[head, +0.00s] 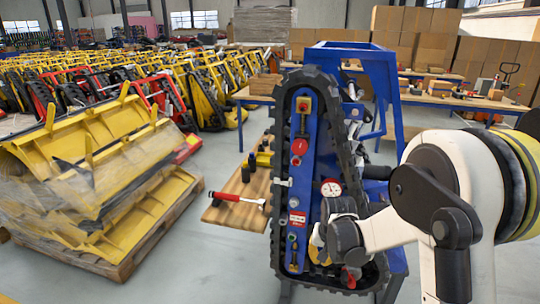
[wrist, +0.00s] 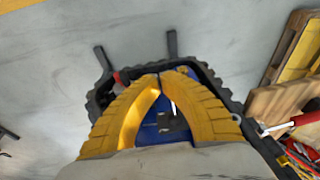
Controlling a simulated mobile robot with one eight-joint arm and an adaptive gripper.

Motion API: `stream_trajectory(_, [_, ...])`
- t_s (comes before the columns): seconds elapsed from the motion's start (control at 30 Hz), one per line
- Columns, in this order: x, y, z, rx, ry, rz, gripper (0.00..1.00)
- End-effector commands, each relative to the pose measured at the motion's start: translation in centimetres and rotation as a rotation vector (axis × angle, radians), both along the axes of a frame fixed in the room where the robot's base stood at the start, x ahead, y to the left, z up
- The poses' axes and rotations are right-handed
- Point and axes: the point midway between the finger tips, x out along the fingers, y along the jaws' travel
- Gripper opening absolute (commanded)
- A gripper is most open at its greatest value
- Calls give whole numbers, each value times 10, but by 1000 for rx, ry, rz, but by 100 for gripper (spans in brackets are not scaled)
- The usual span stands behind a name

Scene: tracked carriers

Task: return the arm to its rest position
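My arm reaches in from the right in the head view, with its wrist in front of the lower part of the tracked carrier (head: 302,170). The carrier stands upright, with a blue panel inside a black rubber track. In the wrist view my gripper (wrist: 160,75) shows two yellow ribbed fingers whose tips meet in an arch. No held object is clear between them; the carrier's blue body (wrist: 150,134) shows through the gap. In the head view the fingers are mostly hidden by my wrist, so contact with the panel cannot be told.
A red-handled hammer (head: 238,199) lies on a wooden board (head: 228,216) left of the carrier. Stacked yellow parts (head: 100,180) stand farther left. Grey floor between them is clear.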

Motion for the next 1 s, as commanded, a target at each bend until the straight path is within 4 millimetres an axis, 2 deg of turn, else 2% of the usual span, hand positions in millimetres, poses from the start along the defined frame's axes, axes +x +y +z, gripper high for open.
stream_trajectory(0.17, [-33, 1, 68, -16, -58, 44, 0])
stream_trajectory(0.3, [-72, 2, 121, -35, -119, 88, 0])
stream_trajectory(0.5, [-136, 4, 171, -67, -204, 150, 0])
stream_trajectory(0.63, [-179, 4, 188, -90, -260, 191, 0])
stream_trajectory(0.8, [-225, 5, 193, -117, -320, 233, 0])
stream_trajectory(1.0, [-248, 5, 191, -135, -356, 258, 0])
